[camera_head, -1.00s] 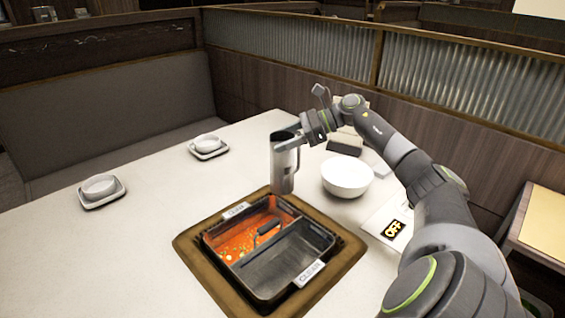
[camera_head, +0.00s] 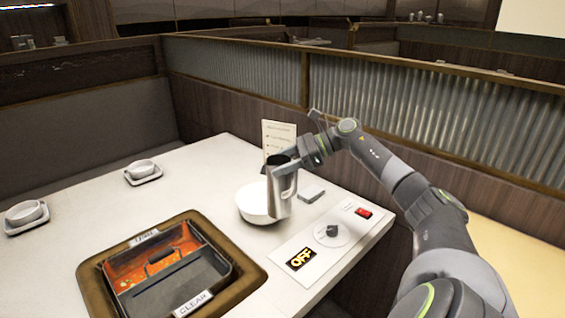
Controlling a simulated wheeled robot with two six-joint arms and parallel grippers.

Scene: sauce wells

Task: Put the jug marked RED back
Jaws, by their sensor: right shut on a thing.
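A grey metal jug (camera_head: 281,192) is upright, in front of the right side of a white bowl (camera_head: 248,207) in the head view. My right gripper (camera_head: 303,158) is shut on it near its top right side. I cannot read any marking on the jug, or tell whether its base clears the table. The two-well pot (camera_head: 160,298) is set in a brown frame at the lower left. One well holds red-orange broth (camera_head: 125,270); the other, by the CLEAR label (camera_head: 193,304), looks dark. My left gripper is not in view.
A control panel (camera_head: 313,240) with an OFF sign, knob and red switch lies right of the jug. A menu card (camera_head: 276,135) and a small grey block (camera_head: 311,193) stand behind. Two small bowls on saucers (camera_head: 142,171) (camera_head: 25,215) sit at left.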

